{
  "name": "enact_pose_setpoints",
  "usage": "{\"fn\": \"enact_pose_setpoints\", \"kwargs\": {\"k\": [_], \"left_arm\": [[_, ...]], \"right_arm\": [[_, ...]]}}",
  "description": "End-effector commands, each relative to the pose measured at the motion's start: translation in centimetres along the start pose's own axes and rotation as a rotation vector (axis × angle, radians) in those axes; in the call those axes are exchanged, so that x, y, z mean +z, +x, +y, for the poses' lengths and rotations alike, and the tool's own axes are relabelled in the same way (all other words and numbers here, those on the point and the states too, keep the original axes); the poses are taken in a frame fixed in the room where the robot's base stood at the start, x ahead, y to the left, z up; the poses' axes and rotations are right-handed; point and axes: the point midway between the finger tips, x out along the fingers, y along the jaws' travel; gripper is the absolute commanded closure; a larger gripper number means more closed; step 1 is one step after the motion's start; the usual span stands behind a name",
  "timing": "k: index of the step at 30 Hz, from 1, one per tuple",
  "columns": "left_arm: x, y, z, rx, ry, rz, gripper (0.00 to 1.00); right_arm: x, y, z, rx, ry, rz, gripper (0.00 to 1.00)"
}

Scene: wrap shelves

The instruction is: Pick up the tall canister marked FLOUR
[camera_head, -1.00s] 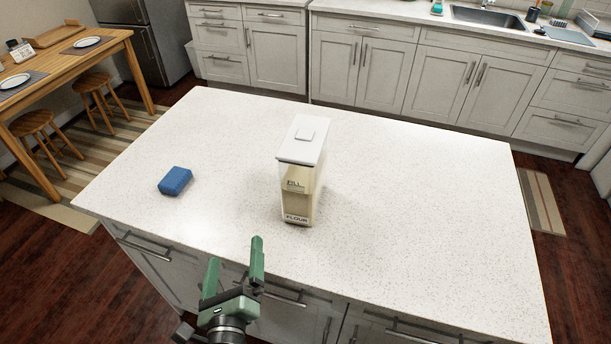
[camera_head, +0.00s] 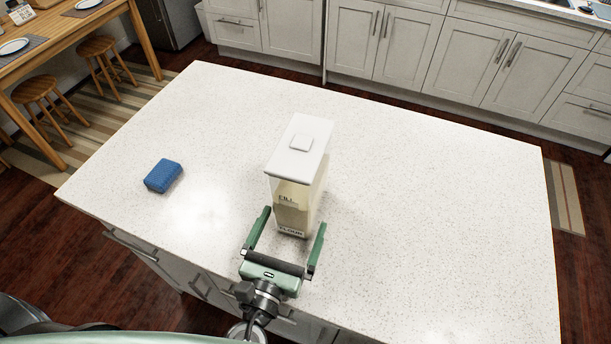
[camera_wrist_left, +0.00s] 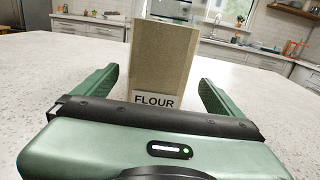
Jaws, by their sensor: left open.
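The tall FLOUR canister (camera_head: 299,184) stands upright on the white speckled island counter (camera_head: 420,220). It has a white lid, clear walls, pale flour inside and a FLOUR label low on its front. My left gripper (camera_head: 291,224) is open at the canister's near side, with one green finger to each side of its lower front. In the left wrist view the canister (camera_wrist_left: 164,60) rises between the two spread fingers, with a visible gap at each side. Its top is out of that view. My right gripper is not in view.
A blue sponge-like block (camera_head: 163,175) lies on the counter to the left of the canister. The counter right of the canister is clear. A wooden table (camera_head: 60,35) with stools stands at the far left, and white cabinets (camera_head: 400,45) line the back.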

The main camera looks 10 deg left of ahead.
Motion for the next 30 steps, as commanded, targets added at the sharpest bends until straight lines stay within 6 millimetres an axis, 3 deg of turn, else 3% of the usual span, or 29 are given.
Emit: {"fn": "enact_pose_setpoints", "kwargs": {"k": [6, 13, 23, 30], "left_arm": [[0.4, 2.7, 0.1, 0.002, -0.002, -0.003, 0.02], [0.2, 6.1, 0.3, 0.003, -0.002, -0.002, 0.02], [-0.1, 6.9, 0.3, 0.002, -0.003, 0.0, 0.02], [-0.1, 6.9, 0.4, 0.003, -0.003, 0.0, 0.66]], "right_arm": [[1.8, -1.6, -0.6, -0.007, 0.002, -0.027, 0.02], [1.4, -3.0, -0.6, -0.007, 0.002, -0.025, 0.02], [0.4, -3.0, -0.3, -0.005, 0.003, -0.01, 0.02], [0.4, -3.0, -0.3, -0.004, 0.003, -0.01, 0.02]]}}
